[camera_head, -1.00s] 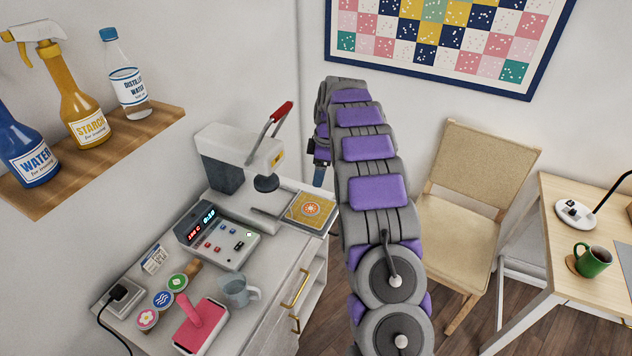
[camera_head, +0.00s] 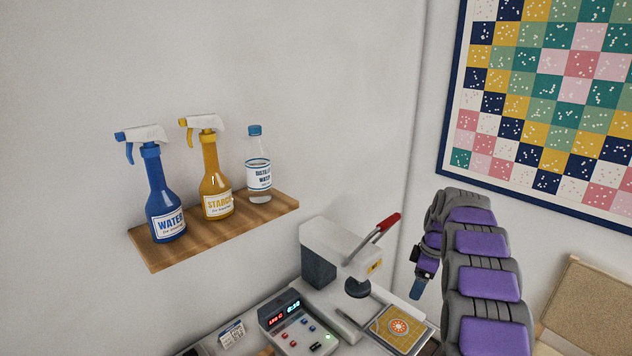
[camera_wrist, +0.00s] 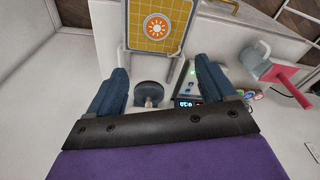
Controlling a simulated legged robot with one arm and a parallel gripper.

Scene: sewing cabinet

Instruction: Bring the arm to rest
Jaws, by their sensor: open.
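My arm, purple and grey, rises at the right of the head view and bends over at its top, with its end hanging down. My gripper (camera_head: 417,288) hangs to the right of the heat press (camera_head: 335,255), apart from its red-tipped handle. In the wrist view my gripper (camera_wrist: 160,90) shows two blue fingers spread wide with nothing held between them. Past the fingers are the press's round dark pad (camera_wrist: 150,95) and a yellow gridded square with an orange emblem (camera_wrist: 157,25).
A wooden wall shelf (camera_head: 150,258) holds a blue water sprayer (camera_head: 166,200), a yellow starch sprayer (camera_head: 215,180) and a clear bottle (camera_head: 259,165). A control box (camera_head: 297,325) sits by the press. A framed quilt (camera_head: 560,90) hangs behind my arm; a chair (camera_head: 590,300) stands at right.

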